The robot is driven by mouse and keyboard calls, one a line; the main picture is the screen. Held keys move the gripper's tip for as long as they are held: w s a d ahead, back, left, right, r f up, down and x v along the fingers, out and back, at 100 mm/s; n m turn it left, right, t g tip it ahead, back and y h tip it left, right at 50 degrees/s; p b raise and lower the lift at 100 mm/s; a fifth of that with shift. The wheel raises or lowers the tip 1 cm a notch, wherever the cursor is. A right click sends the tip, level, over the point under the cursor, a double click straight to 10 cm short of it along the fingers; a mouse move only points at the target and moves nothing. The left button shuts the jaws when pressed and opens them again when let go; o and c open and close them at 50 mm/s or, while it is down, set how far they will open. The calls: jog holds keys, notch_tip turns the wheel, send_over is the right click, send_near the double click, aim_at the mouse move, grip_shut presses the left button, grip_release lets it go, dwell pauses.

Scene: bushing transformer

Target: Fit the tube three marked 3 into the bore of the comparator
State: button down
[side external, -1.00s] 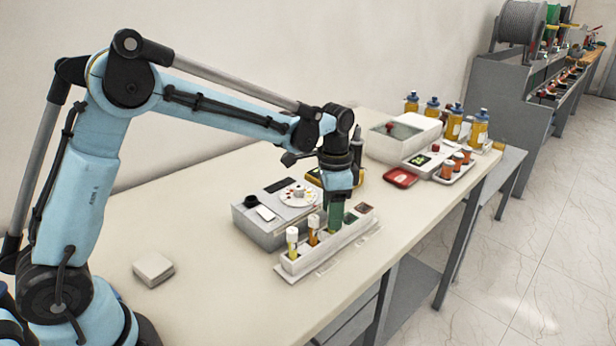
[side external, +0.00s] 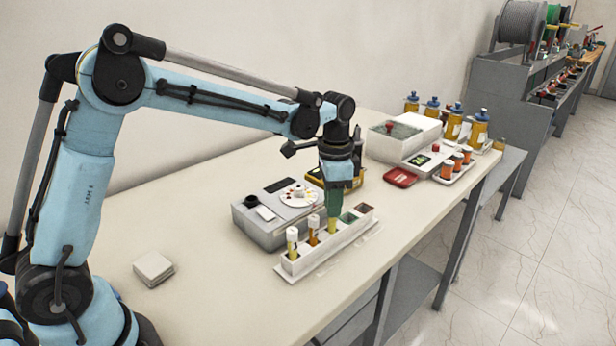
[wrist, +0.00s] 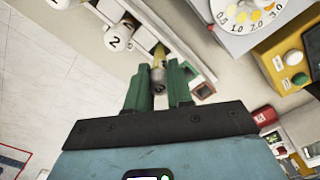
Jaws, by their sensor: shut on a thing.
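My gripper (side external: 334,206) is shut on a tube with yellow liquid (side external: 331,226), upright at the white rack (side external: 327,256); I cannot tell whether its lower end is clear of the rack. In the wrist view the held tube's cap (wrist: 159,84) is between the green fingers, its mark hard to read. Tube one (side external: 292,243) and tube two (side external: 314,231) stand in the rack to the left; the cap marked 2 (wrist: 117,38) shows in the wrist view. The comparator (side external: 273,229) is a grey box behind the rack, with a black ring-shaped bore (side external: 252,200) and colour dial (side external: 299,194).
The rack's right end has green and dark red compartments (side external: 357,212). A yellow box (side external: 315,176) stands behind my gripper. A red tray (side external: 400,178) and several bottles (side external: 455,122) are further right. A white pad (side external: 153,268) lies at left; the table around it is clear.

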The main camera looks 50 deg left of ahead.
jog(key=r, duration=0.2)
jog(key=shift+s+d+r, duration=0.25)
jog(key=shift+d+r, duration=0.05)
jog(key=shift+d, duration=0.05)
jog(key=s+d+r, duration=0.6)
jog(key=d+r, duration=0.3)
jog(key=r, duration=0.3)
jog(key=s+a, duration=0.1)
jog(key=a, duration=2.6)
jog(key=shift+s+a+f, duration=0.1)
jog(key=shift+f, duration=2.5)
jog(key=shift+s+a+f, duration=0.1)
jog(key=shift+a+f, duration=0.05)
jog(key=shift+f, duration=2.45)
jog(key=shift+s+a+f, duration=0.1)
jog(key=shift+f, duration=2.5)
